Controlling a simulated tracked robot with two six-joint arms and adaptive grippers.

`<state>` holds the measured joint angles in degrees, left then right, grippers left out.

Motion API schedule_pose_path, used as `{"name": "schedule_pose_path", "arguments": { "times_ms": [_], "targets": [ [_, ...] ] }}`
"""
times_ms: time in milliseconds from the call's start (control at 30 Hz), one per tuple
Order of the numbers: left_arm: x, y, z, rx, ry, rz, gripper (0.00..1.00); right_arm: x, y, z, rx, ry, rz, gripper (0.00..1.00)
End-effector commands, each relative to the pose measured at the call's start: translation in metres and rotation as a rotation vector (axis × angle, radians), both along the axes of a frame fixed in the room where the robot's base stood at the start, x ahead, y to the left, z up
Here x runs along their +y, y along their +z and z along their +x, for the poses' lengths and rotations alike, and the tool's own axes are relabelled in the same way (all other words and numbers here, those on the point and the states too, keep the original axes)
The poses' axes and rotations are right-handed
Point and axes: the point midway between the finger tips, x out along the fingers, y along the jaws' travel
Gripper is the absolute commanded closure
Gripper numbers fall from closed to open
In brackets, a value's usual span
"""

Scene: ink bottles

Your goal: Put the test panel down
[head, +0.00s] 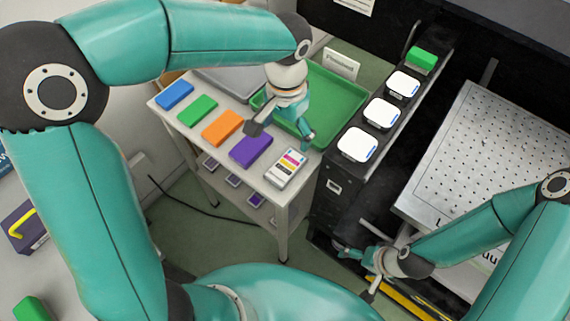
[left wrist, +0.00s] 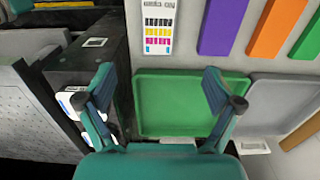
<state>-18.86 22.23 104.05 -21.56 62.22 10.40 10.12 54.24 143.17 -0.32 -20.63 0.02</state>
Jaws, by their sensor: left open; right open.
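The test panel (head: 287,168), a white card with pink, yellow and dark swatches, lies on the front right corner of the white side table (head: 240,167). In the left wrist view the panel (left wrist: 159,26) is at the top middle, beyond the fingertips and apart from them. My left gripper (head: 280,134) is open and empty, above the table near the green tray and behind the panel; its fingers also show in the left wrist view (left wrist: 158,84). My right gripper (head: 355,272) is open and empty, low in front of the black cabinet.
Blue, green, orange and purple blocks (head: 250,150) line the table beside the panel. A green tray (head: 345,98) with a small sign (head: 341,64) and a grey tray (head: 220,82) are behind. Several white-topped bottles (head: 358,146) stand on the black unit. A perforated metal bed (head: 490,140) is right.

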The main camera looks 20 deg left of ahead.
Motion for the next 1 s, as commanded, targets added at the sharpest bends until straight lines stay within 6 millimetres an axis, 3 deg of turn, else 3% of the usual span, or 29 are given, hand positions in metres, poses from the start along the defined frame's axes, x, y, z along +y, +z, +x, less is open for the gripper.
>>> {"name": "schedule_pose_path", "arguments": {
  "times_ms": [100, 300, 567, 1000],
  "targets": [
    [0.0, -0.029, -0.001, 0.007, 0.001, 0.001, 0.08, 0.0, -0.001, 0.0, 0.0, 0.0, 0.0, 0.08],
    [0.0, -0.065, -0.001, 0.004, 0.001, 0.001, 0.08, 0.0, -0.001, 0.0, 0.0, 0.0, 0.0, 0.08],
    [0.0, -0.082, -0.001, 0.001, 0.0, -0.001, 0.08, 0.0, 0.0, 0.0, 0.0, 0.0, 0.0, 0.08],
    [-0.002, -0.13, -0.002, 0.001, 0.001, -0.001, 0.08, 0.0, 0.006, 0.0, 0.0, 0.0, 0.0, 0.08]
  ]
}}
